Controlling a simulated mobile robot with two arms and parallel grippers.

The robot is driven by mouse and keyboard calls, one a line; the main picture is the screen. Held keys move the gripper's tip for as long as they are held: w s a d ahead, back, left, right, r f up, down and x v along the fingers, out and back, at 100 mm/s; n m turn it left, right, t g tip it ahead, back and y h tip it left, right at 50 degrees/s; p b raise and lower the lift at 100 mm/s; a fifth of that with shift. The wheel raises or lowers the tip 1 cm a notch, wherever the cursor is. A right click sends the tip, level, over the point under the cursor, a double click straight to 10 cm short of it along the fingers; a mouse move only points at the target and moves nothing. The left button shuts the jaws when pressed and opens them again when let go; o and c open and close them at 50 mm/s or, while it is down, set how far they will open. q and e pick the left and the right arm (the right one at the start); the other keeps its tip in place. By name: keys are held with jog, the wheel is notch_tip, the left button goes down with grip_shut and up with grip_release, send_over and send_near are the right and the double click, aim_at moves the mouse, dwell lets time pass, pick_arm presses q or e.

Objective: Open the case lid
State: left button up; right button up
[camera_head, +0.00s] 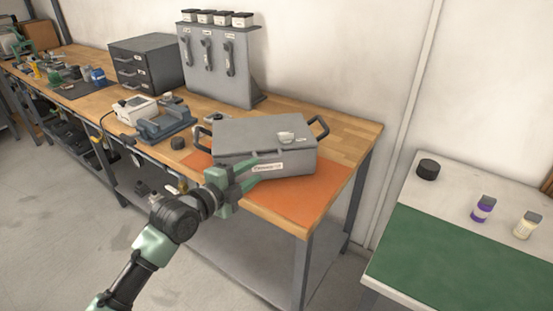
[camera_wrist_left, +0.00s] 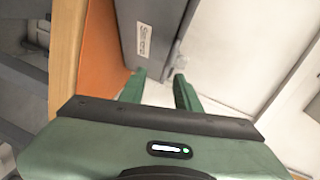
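The grey case (camera_head: 265,146) sits on an orange mat (camera_head: 304,193) on the wooden workbench. Its lid (camera_head: 255,130) is shut. A black handle stands at each end, and a white label (camera_head: 268,167) is on its front. A small pale piece (camera_head: 286,136) shows at the lid's front edge. My left gripper (camera_head: 262,172) is at the case's front, left of the label. In the left wrist view its fingers (camera_wrist_left: 159,82) are apart with nothing held between them, close to the case (camera_wrist_left: 150,20); contact cannot be told. My right gripper is out of view.
A vise (camera_head: 165,122) and a black round piece (camera_head: 178,143) lie left of the case. A grey stand (camera_head: 230,75) with handled tools is behind. A second table (camera_head: 455,262) with small bottles stands right, past a floor gap.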

aim_at(268, 159)
pick_arm(q)
jog(key=shift+m, duration=0.3)
jog(key=x, duration=0.2)
jog(key=r+x, duration=0.1)
jog(key=x, duration=0.5)
jog(key=shift+d+r+p, duration=0.15)
jog(key=shift+p, duration=0.2)
grip_shut()
